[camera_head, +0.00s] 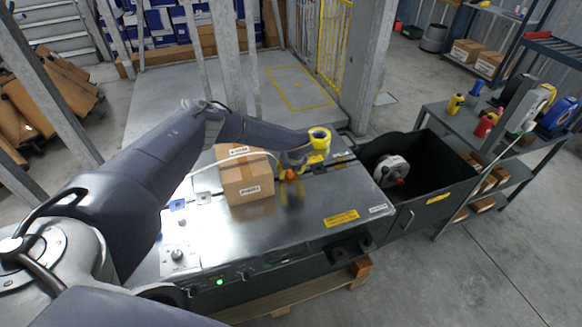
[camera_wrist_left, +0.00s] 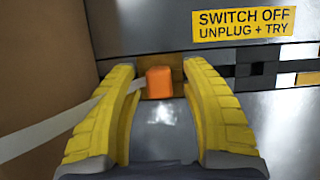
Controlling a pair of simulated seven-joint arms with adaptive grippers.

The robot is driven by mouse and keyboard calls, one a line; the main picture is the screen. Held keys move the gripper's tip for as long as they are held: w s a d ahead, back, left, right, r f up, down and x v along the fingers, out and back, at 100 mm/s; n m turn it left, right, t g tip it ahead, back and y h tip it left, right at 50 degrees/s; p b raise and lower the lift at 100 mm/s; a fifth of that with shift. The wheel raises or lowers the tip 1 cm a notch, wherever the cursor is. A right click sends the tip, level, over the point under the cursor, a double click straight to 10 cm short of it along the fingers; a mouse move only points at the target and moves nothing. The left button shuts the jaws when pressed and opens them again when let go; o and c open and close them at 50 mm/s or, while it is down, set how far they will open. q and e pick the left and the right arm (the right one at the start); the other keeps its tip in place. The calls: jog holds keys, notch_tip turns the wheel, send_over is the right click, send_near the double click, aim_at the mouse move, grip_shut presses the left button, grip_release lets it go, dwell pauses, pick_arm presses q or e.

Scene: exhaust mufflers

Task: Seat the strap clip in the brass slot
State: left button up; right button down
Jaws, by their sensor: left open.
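My right gripper is not in view.
A taped carton (camera_head: 247,182) stands close to the left of the gripper. A yellow tape roll (camera_head: 319,138) stands behind it. A black bin (camera_head: 440,195) holding a reel (camera_head: 391,170) adjoins the table on the right. The front of the steel table (camera_head: 280,225) is clear.

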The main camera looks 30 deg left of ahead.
pick_arm(q)
jog(key=v, duration=1.1)
jog(key=shift+d+r, duration=0.15)
jog(key=shift+r, duration=0.15)
jog(key=shift+s, duration=0.1)
